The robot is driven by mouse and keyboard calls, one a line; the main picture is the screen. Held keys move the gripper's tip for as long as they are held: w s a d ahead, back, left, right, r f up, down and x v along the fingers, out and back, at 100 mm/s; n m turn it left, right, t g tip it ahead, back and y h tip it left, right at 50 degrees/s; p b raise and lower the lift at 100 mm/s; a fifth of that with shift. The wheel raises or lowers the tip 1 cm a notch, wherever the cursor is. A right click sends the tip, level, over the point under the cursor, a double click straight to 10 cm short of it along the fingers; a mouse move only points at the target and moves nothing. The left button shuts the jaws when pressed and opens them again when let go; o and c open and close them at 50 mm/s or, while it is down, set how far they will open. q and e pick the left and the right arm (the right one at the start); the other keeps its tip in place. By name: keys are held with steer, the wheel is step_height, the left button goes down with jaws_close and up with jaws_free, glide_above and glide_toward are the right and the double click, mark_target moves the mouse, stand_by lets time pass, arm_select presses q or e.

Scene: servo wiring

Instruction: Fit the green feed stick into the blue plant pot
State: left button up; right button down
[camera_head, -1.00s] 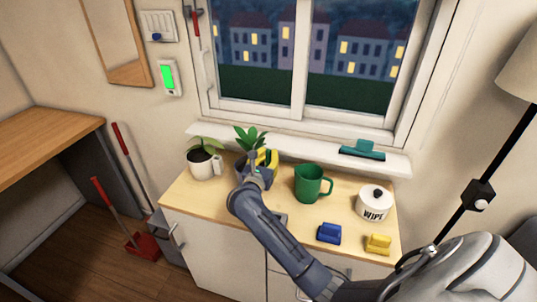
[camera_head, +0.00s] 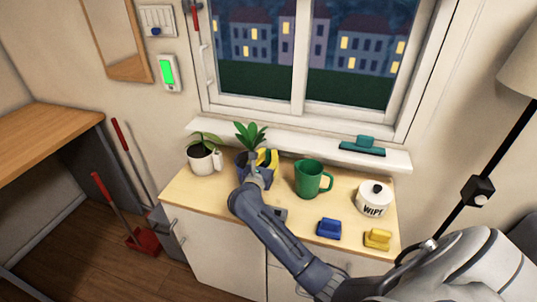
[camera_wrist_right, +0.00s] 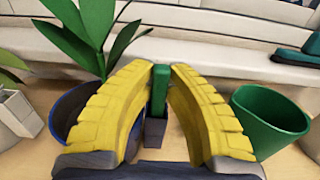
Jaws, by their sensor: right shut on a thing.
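The blue plant pot (camera_head: 241,171) stands on the cabinet top with a leafy green plant in it. In the right wrist view the pot (camera_wrist_right: 68,112) is at the left, partly hidden by a yellow finger. My right gripper (camera_wrist_right: 162,72) is shut on the green feed stick (camera_wrist_right: 160,88), which points down between the fingers and has a dark grey lower end. In the head view my right gripper (camera_head: 266,160) is close to the pot's right side, and its arm hides part of the pot. I cannot tell whether the stick touches the pot. My left gripper is not in view.
A white potted plant (camera_head: 203,160) stands to the left and a green mug (camera_head: 309,180) to the right. A wipe tin (camera_head: 374,200), a blue block (camera_head: 329,229) and a yellow block (camera_head: 377,239) lie further right. The window sill (camera_head: 290,138) runs behind.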

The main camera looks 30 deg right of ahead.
steer(key=shift+f, duration=0.7)
steer(key=c, duration=1.3)
jaws_free()
steer(key=shift+c, duration=0.2)
steer(key=shift+r, duration=0.15)
step_height(320, 180, up, 10)
steer(key=shift+f, duration=0.15)
